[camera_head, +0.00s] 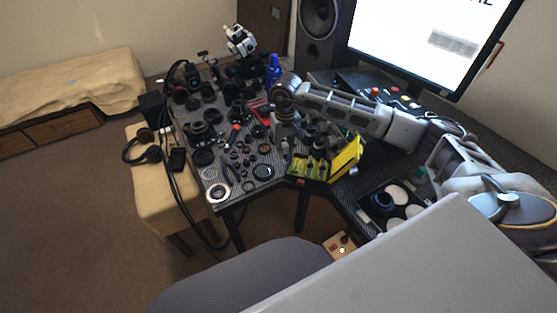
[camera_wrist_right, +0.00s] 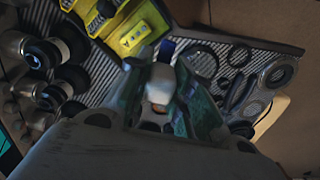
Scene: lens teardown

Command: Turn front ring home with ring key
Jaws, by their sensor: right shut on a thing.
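My right gripper (camera_head: 284,146) points down over the middle of the ribbed dark work table (camera_head: 248,192), among lens parts. In the right wrist view my gripper (camera_wrist_right: 165,100) is shut on a small pale thing with a blue end (camera_wrist_right: 161,82), which I take to be the ring key. Its tip and whatever lies under it are hidden or blurred. Several loose rings lie on the table, among them a pale ring (camera_head: 219,192) and a dark ring (camera_head: 263,172). I cannot tell which is the front ring, or whether the key touches it. My left gripper is not in view.
An open yellow case (camera_head: 346,158) stands close to the right of my gripper. A blue bottle (camera_head: 273,70) and several lens barrels stand behind and left. A black tray with white discs (camera_head: 398,193) lies to the right. A monitor (camera_head: 430,40) stands behind my arm.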

